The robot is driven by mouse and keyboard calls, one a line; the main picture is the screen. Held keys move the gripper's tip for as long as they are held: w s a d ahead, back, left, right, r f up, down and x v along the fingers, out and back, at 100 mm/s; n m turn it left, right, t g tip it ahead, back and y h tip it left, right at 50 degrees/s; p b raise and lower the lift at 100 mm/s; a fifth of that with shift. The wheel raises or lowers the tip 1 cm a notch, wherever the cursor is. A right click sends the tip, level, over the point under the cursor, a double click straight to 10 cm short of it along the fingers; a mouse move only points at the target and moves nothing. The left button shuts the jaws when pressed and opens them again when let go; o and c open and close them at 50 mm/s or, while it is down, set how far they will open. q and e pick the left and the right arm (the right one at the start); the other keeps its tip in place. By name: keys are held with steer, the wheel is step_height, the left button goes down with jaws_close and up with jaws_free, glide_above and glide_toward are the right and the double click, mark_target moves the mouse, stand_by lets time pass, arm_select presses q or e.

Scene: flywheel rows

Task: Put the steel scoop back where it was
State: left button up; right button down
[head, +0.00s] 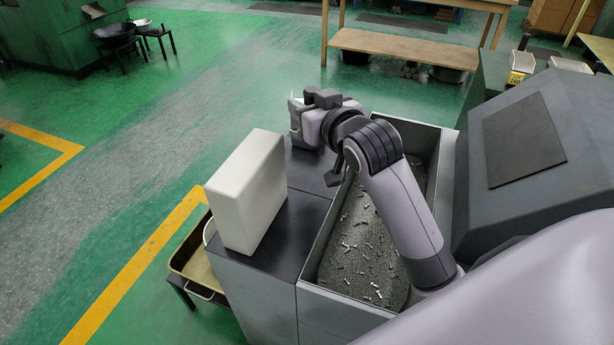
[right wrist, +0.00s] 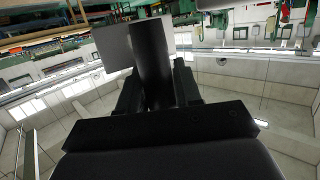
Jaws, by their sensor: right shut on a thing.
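My right gripper (head: 303,122) is above the dark top of the grey cabinet, beyond the white box, its arm reaching over the bin of grey granules. In the right wrist view the gripper (right wrist: 158,85) is shut on the steel scoop (right wrist: 152,60). A dark, round handle stands between the fingers, with a flat grey part (right wrist: 98,47) beside its far end. In the head view the scoop is mostly hidden by the gripper; whether it touches the cabinet top I cannot tell. My left gripper is not in view.
The white box (head: 248,190) stands upright on the cabinet top (head: 290,228). The open bin (head: 335,235) holds granules and several small metal pieces. A dark grey machine (head: 470,185) stands to the right.

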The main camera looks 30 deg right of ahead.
step_height(320, 180, down, 17)
steer(key=shift+r+b, duration=0.15)
steer(key=shift+b, duration=0.7)
steer(key=shift+f, duration=0.2)
steer(key=c, duration=0.8)
jaws_free()
steer(key=shift+r, duration=0.15)
steer(key=v, duration=1.2)
